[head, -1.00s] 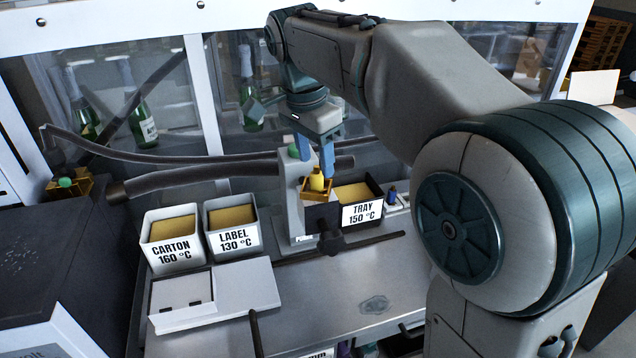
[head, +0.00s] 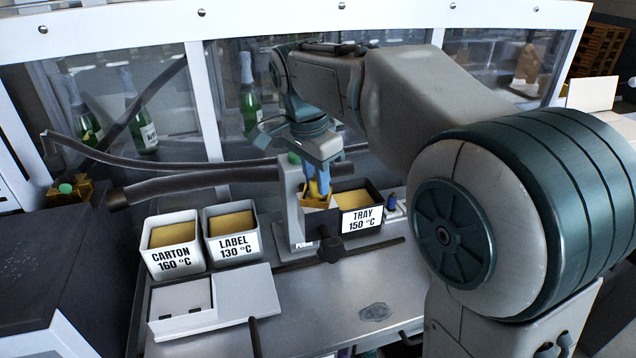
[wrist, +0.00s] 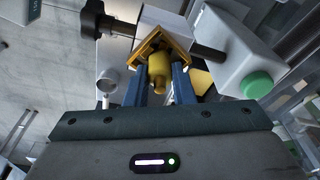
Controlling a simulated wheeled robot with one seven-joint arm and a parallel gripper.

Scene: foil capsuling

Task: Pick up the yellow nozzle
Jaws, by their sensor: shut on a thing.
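The yellow nozzle (wrist: 158,72) is between the two blue fingers of my gripper (wrist: 159,84) in the wrist view. It sits in or against an orange-yellow angled holder (wrist: 163,42) at the fingertips. In the head view my gripper (head: 317,190) points down at the holder on the grey stand, with its fingers closed around the nozzle (head: 319,188). The nozzle is mostly hidden by the fingers there. I cannot tell whether it still rests in the holder.
Bins labelled carton (head: 172,257), label (head: 233,244) and tray (head: 361,220) stand beside the grey stand (head: 290,215). A dark knob (head: 330,249) juts out in front. Grey hoses (head: 200,178) run behind. The front right bench is mostly clear.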

